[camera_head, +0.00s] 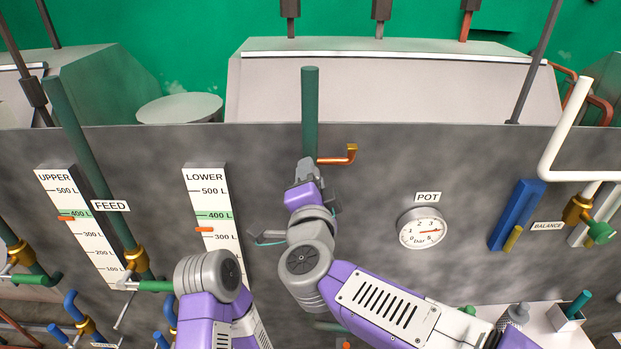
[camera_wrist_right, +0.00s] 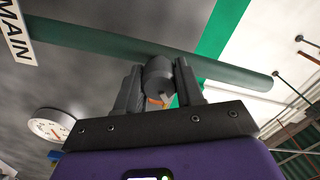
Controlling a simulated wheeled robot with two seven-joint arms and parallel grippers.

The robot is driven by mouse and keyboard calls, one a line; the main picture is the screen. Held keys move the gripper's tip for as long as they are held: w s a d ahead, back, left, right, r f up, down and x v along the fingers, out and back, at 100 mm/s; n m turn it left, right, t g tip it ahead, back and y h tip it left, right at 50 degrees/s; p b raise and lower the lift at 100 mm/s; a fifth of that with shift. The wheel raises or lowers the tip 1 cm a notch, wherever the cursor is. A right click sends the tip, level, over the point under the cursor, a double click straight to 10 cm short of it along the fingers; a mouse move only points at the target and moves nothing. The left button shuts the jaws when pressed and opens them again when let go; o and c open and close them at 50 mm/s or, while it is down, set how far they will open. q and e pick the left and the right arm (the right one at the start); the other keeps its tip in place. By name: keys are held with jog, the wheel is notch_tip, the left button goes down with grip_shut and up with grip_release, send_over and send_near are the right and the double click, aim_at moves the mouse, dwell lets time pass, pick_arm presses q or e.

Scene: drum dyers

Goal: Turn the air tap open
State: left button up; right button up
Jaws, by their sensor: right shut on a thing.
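My right gripper (camera_head: 307,168) reaches up to the steel panel at the lower end of an upright green pipe (camera_head: 310,100). In the right wrist view its fingers (camera_wrist_right: 160,88) are closed on a dark grey round knob (camera_wrist_right: 159,74) in front of the green pipe (camera_wrist_right: 150,52). A small orange part shows between the fingers. A copper elbow pipe (camera_head: 340,158) sticks out just right of the gripper in the head view. No label reading AIR can be seen, so I cannot tell whether this knob is the air tap. My left arm shows at lower left; its gripper is out of view.
A pot gauge (camera_head: 422,228) sits right of my right arm. UPPER (camera_head: 75,210) and LOWER (camera_head: 212,205) level scales stand at left. Blue and white pipes with brass valves (camera_head: 577,208) are at right. In the wrist view a MAIN label (camera_wrist_right: 15,32) is at upper left.

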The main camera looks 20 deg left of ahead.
jog(key=shift+d+r, duration=0.1)
jog(key=shift+r, duration=0.1)
jog(key=o, duration=0.9)
jog(key=shift+o, duration=0.7)
jog(key=shift+f, duration=0.15)
jog(key=v, duration=0.7)
jog(key=shift+s+b, duration=0.3)
jog(key=shift+b, duration=0.1)
jog(key=shift+d, duration=0.1)
